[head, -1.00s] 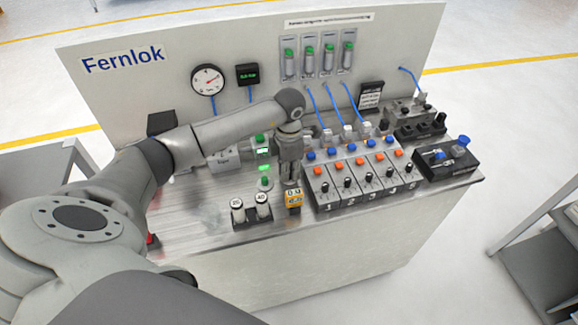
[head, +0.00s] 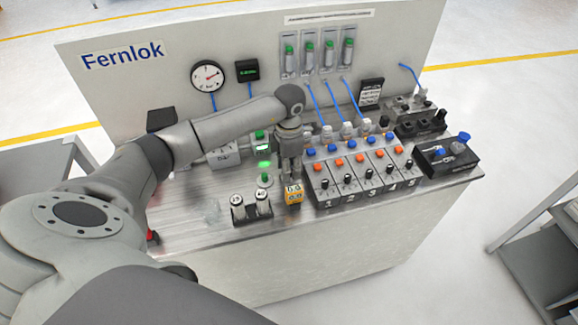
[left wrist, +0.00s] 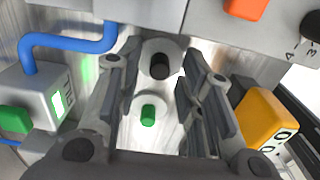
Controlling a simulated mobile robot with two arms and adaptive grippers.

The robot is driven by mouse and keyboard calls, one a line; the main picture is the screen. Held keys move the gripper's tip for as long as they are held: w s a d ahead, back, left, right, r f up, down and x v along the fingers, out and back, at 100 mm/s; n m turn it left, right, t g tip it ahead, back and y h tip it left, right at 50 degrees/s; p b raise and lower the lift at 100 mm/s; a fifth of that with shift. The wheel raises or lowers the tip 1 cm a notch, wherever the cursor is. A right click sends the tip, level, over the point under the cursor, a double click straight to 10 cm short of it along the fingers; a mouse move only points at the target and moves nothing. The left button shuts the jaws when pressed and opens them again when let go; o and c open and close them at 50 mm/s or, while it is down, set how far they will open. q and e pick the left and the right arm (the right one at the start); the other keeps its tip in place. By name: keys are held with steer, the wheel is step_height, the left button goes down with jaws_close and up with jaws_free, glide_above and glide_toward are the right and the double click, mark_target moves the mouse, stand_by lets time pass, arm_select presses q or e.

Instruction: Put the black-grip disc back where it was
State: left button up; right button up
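The black-grip disc (left wrist: 160,66), a pale disc with a short black grip, lies between and below my left fingertips in the left wrist view. In the head view it is hidden behind my left gripper (head: 290,177). The fingers (left wrist: 152,68) stand apart on either side of the grip, with a visible gap to it. A green-grip disc (left wrist: 148,114) lies beside it; it also shows in the head view (head: 265,181), just left of my gripper. My right gripper is not in view.
An orange block with digits (head: 293,194) stands just in front of my left gripper. Two white cylinders in a black holder (head: 251,210) are at front left. Numbered valve blocks (head: 345,187) are close on the right. A green-lit box (left wrist: 57,100) and blue hose (left wrist: 70,38) are near.

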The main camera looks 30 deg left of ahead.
arm_select(q)
step_height(320, 180, up, 12)
steer(key=b, duration=0.3)
steer(key=shift+f, duration=0.15)
stand_by(0.4)
